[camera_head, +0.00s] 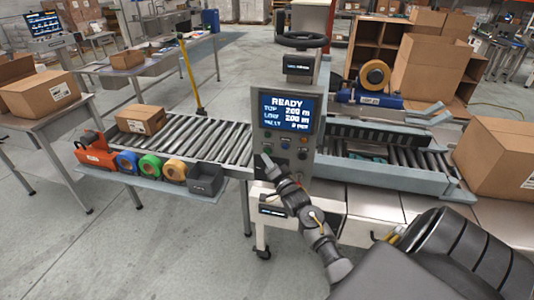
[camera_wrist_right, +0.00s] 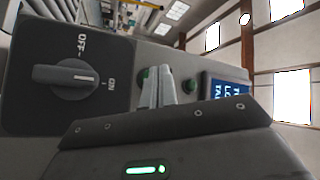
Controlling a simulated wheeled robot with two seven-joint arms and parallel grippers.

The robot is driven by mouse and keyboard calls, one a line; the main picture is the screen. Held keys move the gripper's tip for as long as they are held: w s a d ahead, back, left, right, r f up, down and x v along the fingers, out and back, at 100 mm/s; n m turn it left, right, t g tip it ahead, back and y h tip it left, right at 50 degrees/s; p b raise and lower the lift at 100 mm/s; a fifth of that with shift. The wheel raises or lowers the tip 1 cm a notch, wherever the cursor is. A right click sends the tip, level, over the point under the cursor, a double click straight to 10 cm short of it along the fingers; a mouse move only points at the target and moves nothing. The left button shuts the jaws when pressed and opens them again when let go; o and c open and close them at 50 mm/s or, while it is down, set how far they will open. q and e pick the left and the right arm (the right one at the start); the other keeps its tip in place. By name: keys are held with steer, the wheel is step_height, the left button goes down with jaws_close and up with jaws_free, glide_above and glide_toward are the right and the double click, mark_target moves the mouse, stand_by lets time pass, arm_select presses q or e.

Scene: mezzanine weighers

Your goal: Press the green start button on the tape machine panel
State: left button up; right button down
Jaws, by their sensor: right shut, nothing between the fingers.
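The tape machine panel (camera_head: 287,112) is a grey upright box. Its lit blue screen (camera_head: 287,111) reads READY, with several small buttons below. My right gripper (camera_head: 266,161) is at the panel's lower left, fingers shut and empty. In the right wrist view its fingertips (camera_wrist_right: 159,84) point at the panel face. A green button (camera_wrist_right: 189,86) shows just right of the fingers, and another greenish round part (camera_wrist_right: 143,78) is partly hidden behind them. I cannot tell whether the fingertips touch the panel. A dark OFF/ON knob (camera_wrist_right: 65,77) is at the left. My left gripper is not in view.
Roller conveyors run either side of the panel, with a carton (camera_head: 140,119) on the left one. Tape rolls and a grey bin (camera_head: 206,181) sit on a shelf in front. A large carton (camera_head: 497,158) stands at right.

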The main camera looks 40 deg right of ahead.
steer(key=shift+w+d, duration=0.1)
steer(key=shift+d, duration=0.05)
stand_by(0.8)
steer(key=shift+w+d, duration=0.1)
steer(key=shift+d, duration=0.1)
steer(key=shift+w+d, duration=0.25)
steer(key=shift+d, duration=0.1)
stand_by(0.7)
steer(key=shift+a, duration=0.1)
steer(key=shift+s+a+p, duration=0.4)
steer(key=shift+s+a, duration=0.1)
steer(key=shift+a, duration=0.1)
steer(key=shift+a, duration=0.1)
stand_by(0.3)
steer(key=s+a+p, duration=0.1)
steer(key=a, duration=0.1)
steer(key=s+a+p, duration=0.1)
steer(key=a, duration=0.1)
steer(key=shift+s+p, duration=0.35)
steer(key=shift+s, duration=0.05)
